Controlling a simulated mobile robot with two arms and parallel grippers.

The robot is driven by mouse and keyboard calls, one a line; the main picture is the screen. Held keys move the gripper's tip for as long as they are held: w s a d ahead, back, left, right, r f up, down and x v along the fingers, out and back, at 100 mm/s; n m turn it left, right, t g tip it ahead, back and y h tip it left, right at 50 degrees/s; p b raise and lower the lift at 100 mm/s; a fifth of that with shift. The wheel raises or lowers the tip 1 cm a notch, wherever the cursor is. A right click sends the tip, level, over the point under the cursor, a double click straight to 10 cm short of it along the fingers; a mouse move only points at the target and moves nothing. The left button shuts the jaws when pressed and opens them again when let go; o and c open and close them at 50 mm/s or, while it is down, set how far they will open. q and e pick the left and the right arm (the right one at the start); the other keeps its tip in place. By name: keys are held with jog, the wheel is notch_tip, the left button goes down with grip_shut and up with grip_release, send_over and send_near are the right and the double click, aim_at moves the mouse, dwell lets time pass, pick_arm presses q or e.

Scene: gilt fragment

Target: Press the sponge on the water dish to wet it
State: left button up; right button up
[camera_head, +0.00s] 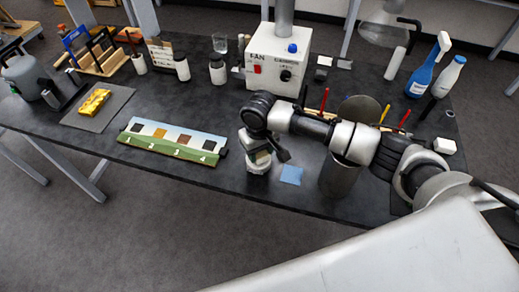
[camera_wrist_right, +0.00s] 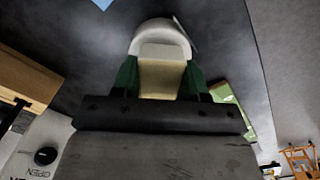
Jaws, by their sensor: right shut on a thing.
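My right gripper (camera_head: 259,157) points down near the front edge of the dark table. In the right wrist view its green fingers (camera_wrist_right: 161,80) are shut on a pale yellow sponge (camera_wrist_right: 161,79). The white water dish (camera_wrist_right: 160,32) shows right beyond the sponge, and in the head view the dish (camera_head: 257,170) is directly under the gripper. The sponge's lower end overlaps the dish in the wrist view; I cannot tell whether it touches the water. My left gripper is not in view.
A blue square (camera_head: 291,174) lies just right of the dish, with a grey metal cylinder (camera_head: 338,178) beyond it. A numbered strip of swatches (camera_head: 172,141) lies to the left. The white fan box (camera_head: 277,62) stands behind. Bottles stand at the back right.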

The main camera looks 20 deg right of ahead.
jog(key=shift+s+f+p, duration=0.15)
jog(key=shift+p, duration=0.3)
dwell(1.6)
notch_tip(320, 180, up, 7)
jog(key=p, duration=0.8)
jog(key=shift+p, duration=0.3)
dwell(0.4)
